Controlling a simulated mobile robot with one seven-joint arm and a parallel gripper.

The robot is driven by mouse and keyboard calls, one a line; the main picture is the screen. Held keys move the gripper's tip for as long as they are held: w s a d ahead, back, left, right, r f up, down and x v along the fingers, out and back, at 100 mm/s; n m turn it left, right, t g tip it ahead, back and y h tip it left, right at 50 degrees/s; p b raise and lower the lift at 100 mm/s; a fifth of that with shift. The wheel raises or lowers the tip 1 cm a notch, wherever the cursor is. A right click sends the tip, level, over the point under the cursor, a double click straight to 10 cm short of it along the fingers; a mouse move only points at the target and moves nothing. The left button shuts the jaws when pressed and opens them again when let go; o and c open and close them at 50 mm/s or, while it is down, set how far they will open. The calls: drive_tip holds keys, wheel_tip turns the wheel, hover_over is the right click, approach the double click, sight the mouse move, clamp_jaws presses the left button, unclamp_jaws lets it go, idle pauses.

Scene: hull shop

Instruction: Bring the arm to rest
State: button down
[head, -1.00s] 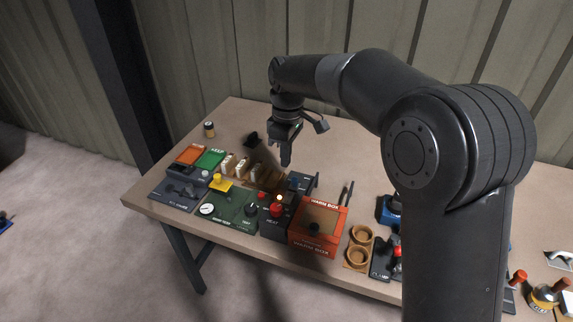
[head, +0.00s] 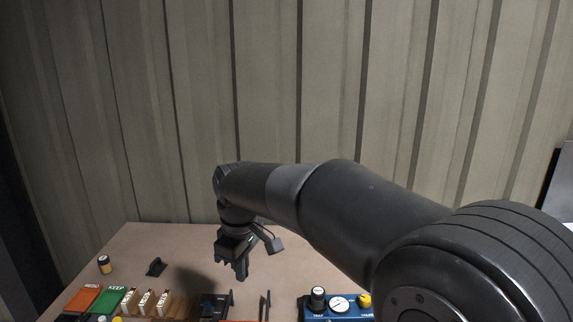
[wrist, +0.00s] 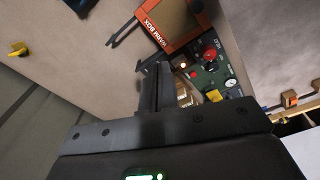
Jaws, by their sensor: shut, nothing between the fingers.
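My gripper (head: 242,274) hangs at the end of my dark arm, pointing down above the workbench (head: 175,240). Its fingers are closed together with nothing between them. In the wrist view the shut fingers (wrist: 157,88) point toward the bench, with the orange warm box (wrist: 180,22) and a green panel (wrist: 212,72) beyond their tips. The fingers look clear of these things. My arm covers part of the bench on the right in the head view.
An orange tray (head: 82,300) and a green KEEP tray (head: 108,299) lie at the lower left. White-labelled pieces (head: 146,302) stand beside them. A small jar (head: 105,265) is at the back left. A blue gauge unit (head: 338,305) sits at the front. A corrugated wall (head: 300,90) rises behind.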

drive_tip(key=s+d+r+m+t, duration=0.1)
drive_tip(key=s+d+r+m, duration=0.1)
drive_tip(key=s+d+m, duration=0.45)
drive_tip(key=s+d+r+m+t, duration=0.1)
drive_tip(key=s+d+t, duration=0.15)
drive_tip(key=d, duration=0.75)
drive_tip(key=s+d+f+m, duration=0.1)
drive_tip(key=s+d+m, duration=0.2)
drive_tip(key=s+d, duration=0.1)
drive_tip(key=s+d+f+m+t, duration=0.1)
drive_tip(key=s+d+f+m, duration=0.1)
drive_tip(key=s, duration=0.4)
drive_tip(key=shift+d+f+m, duration=0.25)
drive_tip(key=shift+d+m, duration=0.2)
drive_tip(key=shift+d, duration=0.8)
drive_tip(key=shift+t, duration=0.25)
